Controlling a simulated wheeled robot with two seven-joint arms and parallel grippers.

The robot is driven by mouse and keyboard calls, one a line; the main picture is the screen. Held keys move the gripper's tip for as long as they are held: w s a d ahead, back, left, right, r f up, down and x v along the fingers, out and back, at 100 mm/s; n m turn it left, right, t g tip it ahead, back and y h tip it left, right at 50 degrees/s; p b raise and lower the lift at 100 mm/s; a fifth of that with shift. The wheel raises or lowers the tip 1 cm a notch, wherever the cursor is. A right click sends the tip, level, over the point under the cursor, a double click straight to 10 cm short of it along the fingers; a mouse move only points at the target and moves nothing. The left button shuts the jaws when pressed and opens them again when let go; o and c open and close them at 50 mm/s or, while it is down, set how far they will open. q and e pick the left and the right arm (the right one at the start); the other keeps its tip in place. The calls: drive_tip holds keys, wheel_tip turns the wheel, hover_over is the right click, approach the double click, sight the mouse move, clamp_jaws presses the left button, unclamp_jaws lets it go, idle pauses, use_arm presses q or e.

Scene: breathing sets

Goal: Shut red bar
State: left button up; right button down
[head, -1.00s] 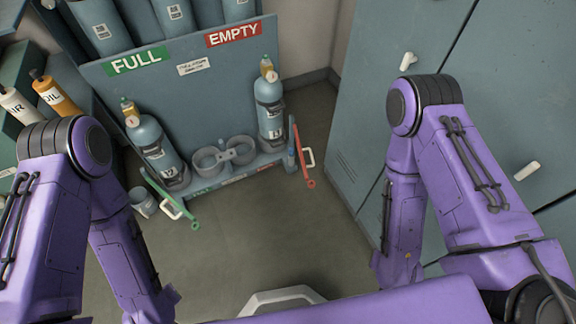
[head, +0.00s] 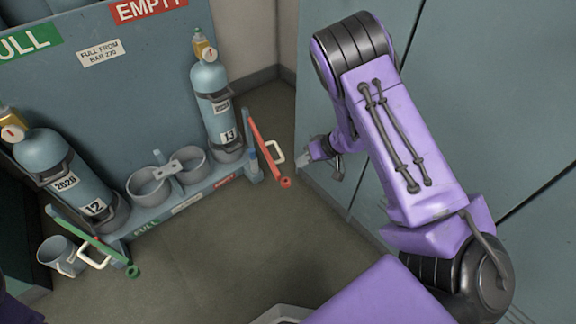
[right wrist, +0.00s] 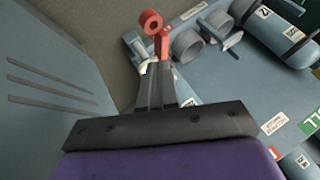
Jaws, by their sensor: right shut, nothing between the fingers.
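The red bar (head: 269,152) is swung out from the right end of the rack (head: 188,204), with a white loop handle (head: 276,155) on its side. My right gripper (head: 303,171) is shut and empty, just right of the red bar's free end in the head view. In the right wrist view the red bar (right wrist: 151,22) shows end-on beyond the fingers (right wrist: 155,75); whether they touch it I cannot tell. The white handle is mostly hidden there behind the fingers. My left gripper is not in view.
A cylinder marked 13 (head: 213,105) stands behind the red bar. A cylinder marked 12 (head: 62,178) stands at the left, with a green bar (head: 88,238) swung out before it. Grey cabinets (head: 480,130) stand close on the right.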

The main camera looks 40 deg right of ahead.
use_arm(q)
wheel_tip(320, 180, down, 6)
drive_tip(key=b, duration=0.5)
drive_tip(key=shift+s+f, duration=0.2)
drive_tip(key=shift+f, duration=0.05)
use_arm(e)
drive_tip(key=d+x, duration=0.1)
drive_tip(key=x, duration=0.8)
drive_tip(key=shift+w+f+g, duration=0.15)
drive_tip(key=shift+f+g, duration=0.15)
drive_tip(key=shift+f, duration=0.35)
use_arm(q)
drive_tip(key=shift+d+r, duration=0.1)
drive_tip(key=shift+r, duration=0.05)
use_arm(e)
drive_tip(key=shift+a, duration=0.2)
